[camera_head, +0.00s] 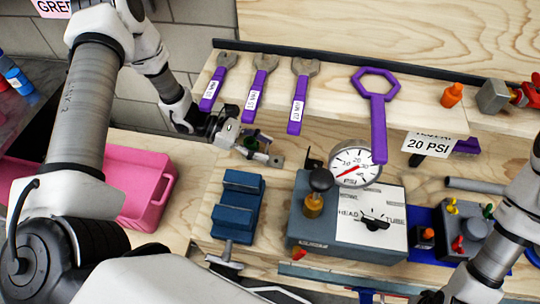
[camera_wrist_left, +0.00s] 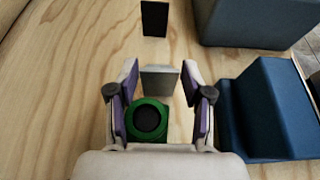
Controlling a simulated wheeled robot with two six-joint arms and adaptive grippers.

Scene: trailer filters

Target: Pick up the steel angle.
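A small grey metal piece (camera_wrist_left: 160,80), which looks like the steel angle, stands on the wooden bench in the left wrist view. It is just ahead of and between the fingertips of my left gripper (camera_wrist_left: 160,85), with gaps visible on both sides. The fingers are apart and hold nothing that I can see. A green ring with a dark centre (camera_wrist_left: 148,118) lies between the fingers, nearer the palm. In the head view my left gripper (camera_head: 254,145) is low over the bench, left of the gauge, and largely hides the metal piece. My right gripper is not visible.
A blue vise (camera_head: 235,205) is close by; its blocks show in the left wrist view (camera_wrist_left: 265,110). A dark upright plate (camera_wrist_left: 155,18) stands farther ahead. A gauge box (camera_head: 310,225) is to the right, a pink bin (camera_head: 125,180) left, and a shelf with wrenches (camera_head: 265,80) behind.

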